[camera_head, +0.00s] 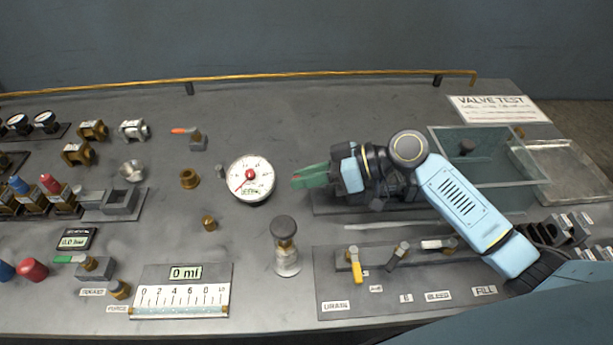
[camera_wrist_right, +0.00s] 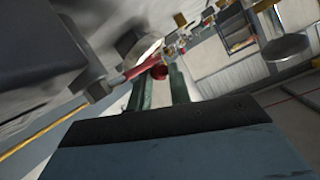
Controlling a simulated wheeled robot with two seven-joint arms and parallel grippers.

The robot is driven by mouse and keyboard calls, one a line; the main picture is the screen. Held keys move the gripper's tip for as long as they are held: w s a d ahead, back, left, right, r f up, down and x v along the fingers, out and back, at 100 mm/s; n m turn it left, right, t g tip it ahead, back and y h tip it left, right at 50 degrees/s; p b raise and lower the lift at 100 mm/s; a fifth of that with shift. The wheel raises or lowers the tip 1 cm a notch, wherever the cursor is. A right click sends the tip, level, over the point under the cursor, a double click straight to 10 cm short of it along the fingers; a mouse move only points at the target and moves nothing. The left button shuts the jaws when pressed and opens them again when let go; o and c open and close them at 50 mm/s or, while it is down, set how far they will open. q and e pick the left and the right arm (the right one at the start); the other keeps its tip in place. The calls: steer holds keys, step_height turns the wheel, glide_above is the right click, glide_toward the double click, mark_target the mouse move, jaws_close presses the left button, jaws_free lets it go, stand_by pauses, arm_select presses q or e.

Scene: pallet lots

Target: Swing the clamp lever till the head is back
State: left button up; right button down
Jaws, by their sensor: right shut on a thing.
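My right gripper (camera_head: 308,178), with green fingers, reaches left over a grey plate (camera_head: 332,209) and is shut. In the right wrist view, a red round end (camera_wrist_right: 159,72) shows at the tips of its green fingers, my right gripper (camera_wrist_right: 160,82). A red bar (camera_wrist_right: 139,67) runs from there to the left. I take this to be the clamp lever's grip, but the rest of the lever is unclear. The clamp head cannot be made out; in the head view the wrist and gripper cover most of that plate.
A white dial gauge (camera_head: 250,180) stands just left of the fingers. A dark round knob (camera_head: 283,227) rises below it. A valve row with a yellow lever (camera_head: 358,264) lies in front of the arm. A glass tank (camera_head: 490,183) stands behind the forearm.

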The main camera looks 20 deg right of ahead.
steer(key=c, duration=1.3)
jaws_free()
steer(key=shift+d, duration=0.1)
steer(key=v, duration=1.2)
